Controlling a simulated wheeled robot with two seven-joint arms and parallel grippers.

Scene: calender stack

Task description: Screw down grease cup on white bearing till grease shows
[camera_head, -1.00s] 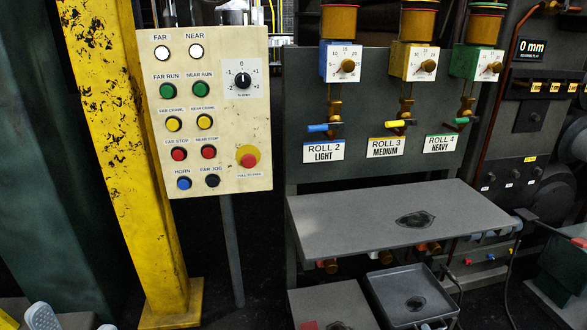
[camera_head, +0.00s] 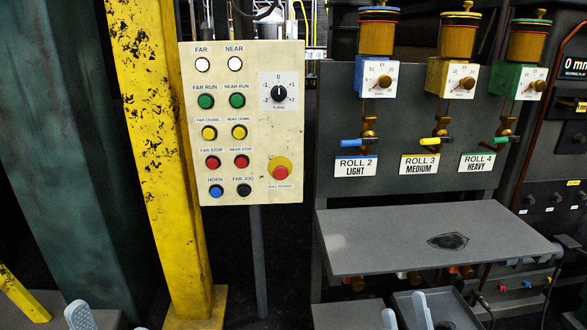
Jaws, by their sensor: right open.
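My right gripper (camera_head: 406,312) shows at the bottom edge as two pale fingers standing apart, empty, in front of a dark tray below the shelf. Of my left gripper, a pale finger (camera_head: 80,316) shows at the bottom left; its grip is cut off by the frame edge. Brass fittings (camera_head: 355,284) sit partly hidden under the grey shelf, at its front left, with others further right. I cannot tell which of them is a grease cup or whether any bearing is white. No grease can be made out on them. Both grippers are well apart from these fittings.
The grey shelf (camera_head: 380,245) with a dark stain juts out above the tray (camera_head: 455,312). Brass oilers with blue (camera_head: 377,35), yellow and green lids hang on the back panel. A button panel (camera_head: 250,120) and a yellow post (camera_head: 165,150) stand to the left.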

